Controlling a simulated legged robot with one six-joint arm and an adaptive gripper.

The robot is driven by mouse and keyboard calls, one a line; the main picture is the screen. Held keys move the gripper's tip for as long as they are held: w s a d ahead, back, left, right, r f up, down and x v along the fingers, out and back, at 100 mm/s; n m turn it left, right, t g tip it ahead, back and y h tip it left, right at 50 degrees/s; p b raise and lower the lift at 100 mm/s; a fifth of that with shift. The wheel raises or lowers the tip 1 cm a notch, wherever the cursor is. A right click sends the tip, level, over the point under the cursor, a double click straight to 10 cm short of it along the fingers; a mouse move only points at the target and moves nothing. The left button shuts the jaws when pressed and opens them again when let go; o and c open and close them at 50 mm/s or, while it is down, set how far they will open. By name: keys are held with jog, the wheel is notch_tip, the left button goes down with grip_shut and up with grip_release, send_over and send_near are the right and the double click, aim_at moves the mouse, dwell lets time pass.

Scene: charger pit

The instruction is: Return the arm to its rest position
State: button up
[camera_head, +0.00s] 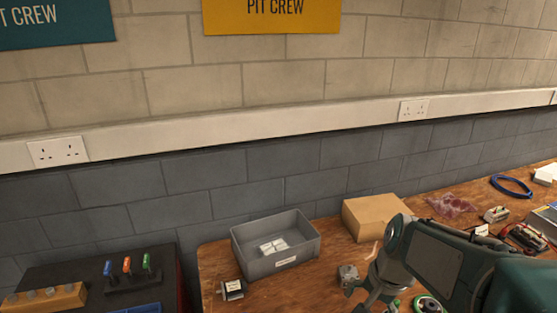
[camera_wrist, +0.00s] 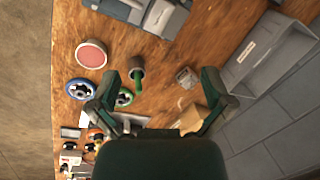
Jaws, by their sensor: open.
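My arm reaches in from the lower right of the head view, bent over the wooden table (camera_head: 212,262). My gripper (camera_wrist: 176,84) is open in the wrist view, its two dark green fingers spread apart with nothing between them. It hangs above the table, and small parts show below and beyond its fingers. In the head view the gripper shows only partly, low at the bottom edge near a small metal block (camera_head: 348,275).
A grey bin (camera_head: 262,262) holding white pieces stands left of my arm, with a cardboard box (camera_head: 372,214) behind. A blue cable coil (camera_head: 511,186) and several loose parts lie on the right. A dark stand with coloured-handled tools (camera_head: 127,282) is at left. The block wall is behind.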

jog(key=s+a+r+n+t+h, duration=0.1)
jog(key=s+r+n+t+h, duration=0.1)
jog(key=s+r+n+t, duration=0.2)
jog(key=shift+s+a+r+n, duration=0.35)
jog(key=shift+s+r+n, duration=1.5)
jog(key=shift+s, duration=1.25)
jog(key=shift+f, duration=0.15)
